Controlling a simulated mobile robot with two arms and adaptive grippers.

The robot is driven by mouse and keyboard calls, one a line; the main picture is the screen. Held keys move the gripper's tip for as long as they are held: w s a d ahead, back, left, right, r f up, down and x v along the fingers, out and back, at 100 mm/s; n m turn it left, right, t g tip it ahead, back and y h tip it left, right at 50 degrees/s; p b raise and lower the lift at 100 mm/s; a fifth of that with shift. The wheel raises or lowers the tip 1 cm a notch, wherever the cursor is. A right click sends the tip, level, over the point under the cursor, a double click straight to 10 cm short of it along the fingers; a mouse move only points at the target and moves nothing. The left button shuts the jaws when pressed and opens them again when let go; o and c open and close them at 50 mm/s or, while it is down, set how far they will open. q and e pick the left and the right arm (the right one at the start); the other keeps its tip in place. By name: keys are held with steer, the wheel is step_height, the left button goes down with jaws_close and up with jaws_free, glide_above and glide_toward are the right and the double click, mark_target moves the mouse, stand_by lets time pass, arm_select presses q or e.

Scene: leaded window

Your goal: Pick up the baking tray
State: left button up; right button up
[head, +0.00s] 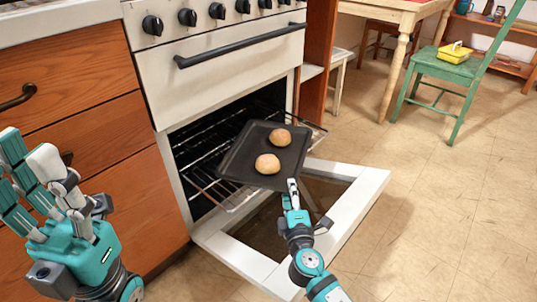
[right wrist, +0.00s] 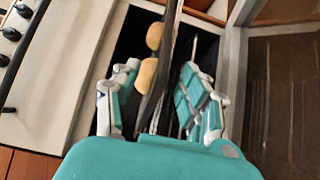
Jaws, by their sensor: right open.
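The dark baking tray (head: 240,155) rests on the pulled-out oven rack (head: 228,197), with two round buns (head: 268,163) on it. My right gripper (head: 292,194) is at the tray's near right edge. In the right wrist view, its open fingers (right wrist: 160,92) stand on either side of the tray's edge (right wrist: 166,60), which shows as a dark strip between them. I cannot tell whether a finger touches it. My left gripper (head: 32,172) is at the lower left, empty, its fingers raised and apart, away from the tray.
The oven door (head: 345,205) is folded down under the tray. The oven front has a dark handle (head: 240,45) and several knobs. Wooden drawers (head: 70,75) stand at the left. A table (head: 398,12) and green chair (head: 455,70) are at the back right. The floor at right is clear.

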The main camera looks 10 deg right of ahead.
steer(key=w, duration=0.1)
steer(key=w+b, duration=0.1)
steer(key=w, duration=0.3)
steer(key=shift+d+f+b, duration=0.3)
steer(key=shift+d+b, duration=0.05)
steer(key=shift+w, duration=0.35)
steer(key=shift+r, duration=0.1)
